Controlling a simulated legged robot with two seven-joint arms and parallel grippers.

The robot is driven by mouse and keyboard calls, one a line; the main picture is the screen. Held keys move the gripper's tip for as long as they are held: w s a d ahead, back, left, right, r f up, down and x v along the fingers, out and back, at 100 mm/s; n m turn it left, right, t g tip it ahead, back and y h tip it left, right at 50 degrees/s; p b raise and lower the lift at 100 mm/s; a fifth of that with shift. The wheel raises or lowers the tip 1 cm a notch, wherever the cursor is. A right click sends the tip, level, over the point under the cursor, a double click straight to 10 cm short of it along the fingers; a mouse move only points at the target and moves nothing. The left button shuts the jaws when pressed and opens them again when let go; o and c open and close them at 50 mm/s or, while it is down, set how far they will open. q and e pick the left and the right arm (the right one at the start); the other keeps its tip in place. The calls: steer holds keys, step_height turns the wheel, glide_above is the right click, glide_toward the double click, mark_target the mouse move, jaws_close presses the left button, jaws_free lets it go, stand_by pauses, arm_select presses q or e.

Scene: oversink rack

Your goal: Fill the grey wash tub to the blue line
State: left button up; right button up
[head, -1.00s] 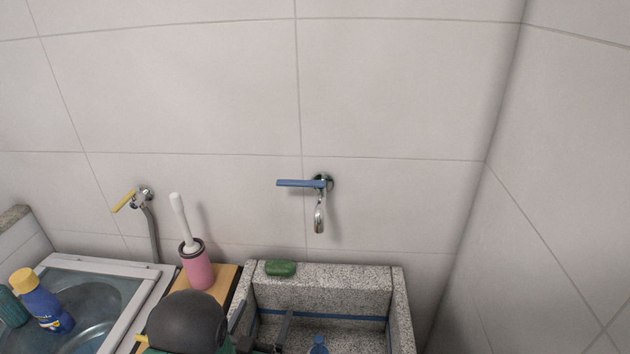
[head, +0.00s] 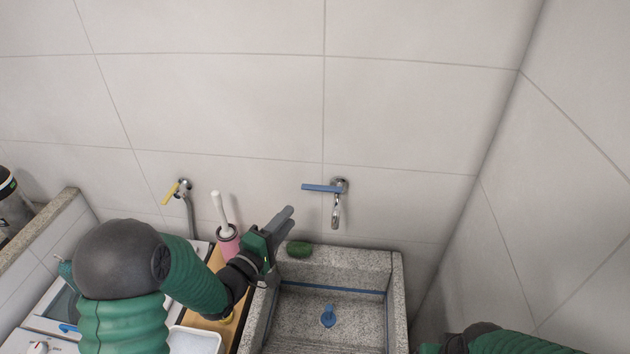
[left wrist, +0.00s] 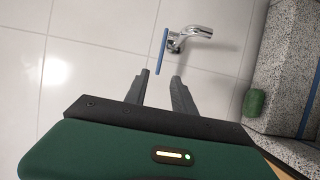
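The grey speckled wash tub (head: 397,300) stands below the wall, with a blue line (head: 345,291) around its inside. A blue plug-like piece (head: 328,316) is on its floor; I see no water there. A chrome tap (head: 336,213) with a blue lever (head: 320,188) is on the wall above; the lever points left and no stream shows. My left gripper (head: 288,213) is left of and below the lever, pointing towards it. In the left wrist view its fingers (left wrist: 160,77) are apart and empty, with the blue lever (left wrist: 161,51) beyond them. My right gripper is out of view.
A green sponge or soap (head: 299,249) lies on the tub's back ledge. A pink brush holder (head: 228,243) stands on a wooden surface (head: 215,262) left of the tub. A yellow-handled tap (head: 178,188) with a hose is further left. The wall before the blue lever is clear.

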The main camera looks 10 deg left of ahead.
arm_select(q)
steer(key=p, duration=0.2)
glide_toward(313, 186)
steer(key=x, duration=0.3)
steer(key=shift+w+a+f, duration=0.15)
steer(key=shift+f, duration=0.1)
steer(key=x, duration=0.3)
steer(key=d+p+x, duration=0.1)
steer(key=x, duration=0.3)
steer(key=shift+s, duration=0.2)
steer(key=shift+w+a+f, duration=0.1)
steer(key=shift+a, duration=0.05)
steer(key=shift+a, duration=0.1)
steer(key=shift+a, duration=0.2)
jaws_close()
steer(key=shift+d, duration=0.15)
